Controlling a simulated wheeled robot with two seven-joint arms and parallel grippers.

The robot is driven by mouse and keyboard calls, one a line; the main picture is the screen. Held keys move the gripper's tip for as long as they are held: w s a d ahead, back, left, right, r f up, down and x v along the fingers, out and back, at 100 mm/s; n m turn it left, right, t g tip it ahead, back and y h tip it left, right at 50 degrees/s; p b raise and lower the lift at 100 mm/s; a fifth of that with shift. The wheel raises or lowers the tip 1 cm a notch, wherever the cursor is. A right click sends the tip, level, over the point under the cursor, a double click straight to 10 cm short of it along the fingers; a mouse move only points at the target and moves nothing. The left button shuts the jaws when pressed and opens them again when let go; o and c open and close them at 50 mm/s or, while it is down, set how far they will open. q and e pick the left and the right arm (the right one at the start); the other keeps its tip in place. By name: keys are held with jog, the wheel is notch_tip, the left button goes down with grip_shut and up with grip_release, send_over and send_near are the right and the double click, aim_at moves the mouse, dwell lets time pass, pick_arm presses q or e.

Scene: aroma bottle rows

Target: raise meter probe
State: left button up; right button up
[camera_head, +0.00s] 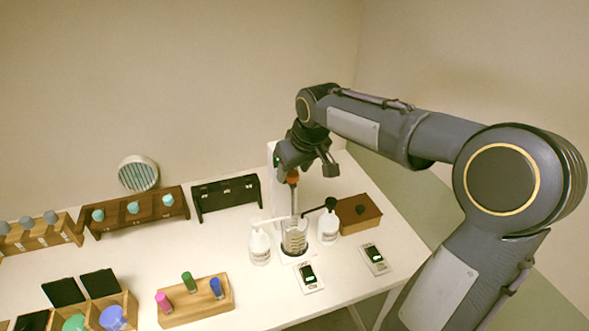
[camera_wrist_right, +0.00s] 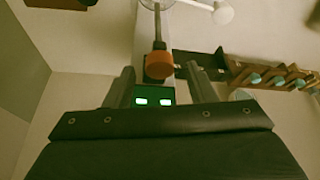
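The meter probe has an orange cap (camera_head: 292,178) and a thin shaft going down into a clear glass beaker (camera_head: 294,236). My right gripper (camera_head: 308,167) is just above and around the height of the cap. In the right wrist view the orange cap (camera_wrist_right: 159,66) sits near the fingertips, between the two spread fingers (camera_wrist_right: 160,78), with a gap on each side. A white meter column (camera_head: 273,158) stands behind, partly hidden by my gripper; its dark panel with two green displays (camera_wrist_right: 154,97) shows in the wrist view. My left gripper is not in view.
White bottles (camera_head: 259,246) and (camera_head: 328,227) flank the beaker. Two small devices with green displays (camera_head: 308,276) (camera_head: 375,258) lie in front. A brown box (camera_head: 358,214) is at the right. Wooden and black racks (camera_head: 227,196) stand at the left and back.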

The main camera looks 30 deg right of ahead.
jog(key=shift+f, duration=0.1)
jog(key=b+v, duration=0.1)
jog(key=v, duration=0.7)
jog(key=shift+f, duration=0.15)
dwell(0.4)
jog(key=s+a+f+y, duration=0.1)
jog(key=s+a+f, duration=0.3)
jog(key=s, duration=0.3)
jog(key=s+a+f+m+y, duration=0.1)
jog(key=s+a+f, duration=0.3)
jog(key=s+f, duration=0.1)
jog(key=s+a+f+m+t+y, duration=0.1)
jog(key=s+a+f, duration=0.3)
jog(key=s, duration=0.4)
jog(key=shift+s+f+y+b, duration=0.4)
jog(key=shift+f+b, duration=0.05)
jog(key=shift+f, duration=0.25)
